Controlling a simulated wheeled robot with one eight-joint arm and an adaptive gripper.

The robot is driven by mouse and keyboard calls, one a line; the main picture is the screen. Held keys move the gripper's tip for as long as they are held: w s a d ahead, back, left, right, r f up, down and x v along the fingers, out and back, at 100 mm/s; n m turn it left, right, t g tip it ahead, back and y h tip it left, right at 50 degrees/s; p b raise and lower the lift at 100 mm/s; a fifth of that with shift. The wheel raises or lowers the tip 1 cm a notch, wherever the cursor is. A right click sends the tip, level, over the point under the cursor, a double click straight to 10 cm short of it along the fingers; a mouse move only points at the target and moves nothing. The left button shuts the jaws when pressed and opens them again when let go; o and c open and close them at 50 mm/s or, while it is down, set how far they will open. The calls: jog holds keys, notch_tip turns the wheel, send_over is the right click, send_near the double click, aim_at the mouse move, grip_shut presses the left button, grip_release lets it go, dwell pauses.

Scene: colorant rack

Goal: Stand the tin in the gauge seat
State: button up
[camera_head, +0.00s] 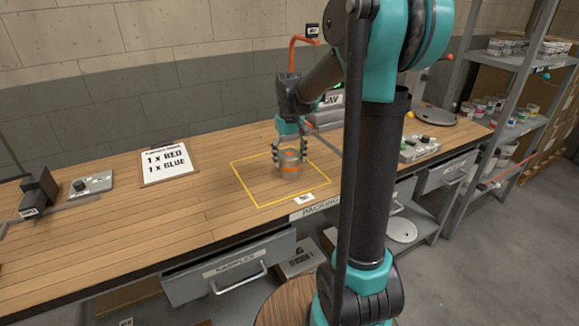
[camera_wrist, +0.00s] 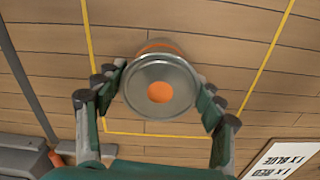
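The tin (camera_head: 290,165), a round metal can with an orange band and an orange dot on its lid, is upright inside the yellow outlined square on the bench. The wrist view shows its lid (camera_wrist: 160,85) from above. My gripper (camera_head: 289,155) is over it, with one finger on each side at the tin's upper part. In the wrist view, the fingertips (camera_wrist: 160,78) sit close against both sides of the tin. Whether they press on it is not clear. I cannot tell for certain which fixture is the gauge seat; a dark upright block on a plate (camera_head: 38,195) stands at the bench's left.
A clipboard order sheet (camera_head: 168,164) lies left of the square. A grey box with a knob (camera_head: 92,184) is farther left. Bare bench lies between clipboard and front edge.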

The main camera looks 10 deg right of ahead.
jog(key=c, duration=1)
jog(key=shift+o, duration=0.2)
jog(key=shift+r, duration=0.2)
notch_tip(320, 180, up, 20)
jog(key=shift+f, duration=0.2)
dwell(0.7)
